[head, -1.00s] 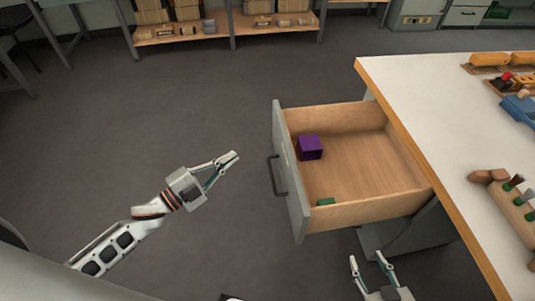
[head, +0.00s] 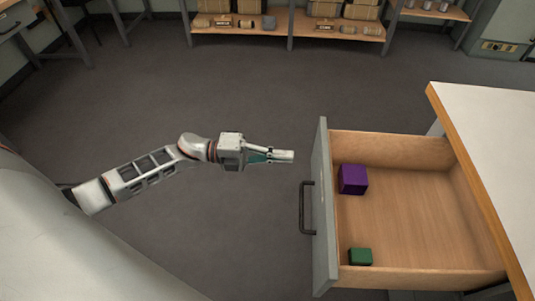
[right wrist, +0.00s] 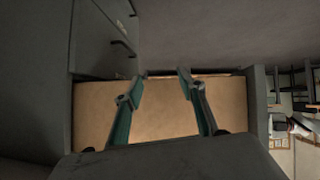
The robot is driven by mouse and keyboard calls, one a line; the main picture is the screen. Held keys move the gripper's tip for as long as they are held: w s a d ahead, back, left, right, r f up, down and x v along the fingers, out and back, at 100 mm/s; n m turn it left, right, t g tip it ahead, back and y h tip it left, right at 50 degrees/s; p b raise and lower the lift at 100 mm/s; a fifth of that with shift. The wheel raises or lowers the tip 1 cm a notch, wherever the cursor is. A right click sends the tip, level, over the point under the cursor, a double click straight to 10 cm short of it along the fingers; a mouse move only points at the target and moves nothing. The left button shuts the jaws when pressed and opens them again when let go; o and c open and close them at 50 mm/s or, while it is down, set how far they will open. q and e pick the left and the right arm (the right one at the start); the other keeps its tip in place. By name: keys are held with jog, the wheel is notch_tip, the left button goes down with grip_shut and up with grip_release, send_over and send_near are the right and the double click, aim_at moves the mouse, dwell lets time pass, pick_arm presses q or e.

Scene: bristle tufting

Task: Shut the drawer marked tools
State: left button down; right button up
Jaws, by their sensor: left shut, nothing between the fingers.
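The pulled-out drawer (head: 416,277) has a grey front (head: 325,215) with a dark bar handle (head: 304,208) and a pale wooden box. No marking can be read on its front. A purple block (head: 352,180) and a green block (head: 360,256) lie inside, near the front. My left gripper (head: 290,156) is shut and empty, just left of the drawer front, level with the part above the handle and apart from it. My right gripper (right wrist: 160,80) shows only in the right wrist view, fingers spread, before a tan panel (right wrist: 160,115).
The white worktop (head: 492,130) with a wooden edge stands right of the drawer. Shelves with boxes (head: 240,28) line the back. The floor (head: 240,90) left of the drawer is clear. Grey fronts with dark handles (right wrist: 122,48) show in the right wrist view.

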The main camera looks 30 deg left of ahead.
aim_at(320, 158)
pick_arm(q)
jog(key=shift+x, duration=3.2)
pick_arm(e)
jog(key=shift+s+f, duration=0.1)
jog(key=shift+f, duration=0.1)
pick_arm(q)
jog(key=shift+d, duration=0.1)
pick_arm(e)
jog(key=shift+d, duration=0.1)
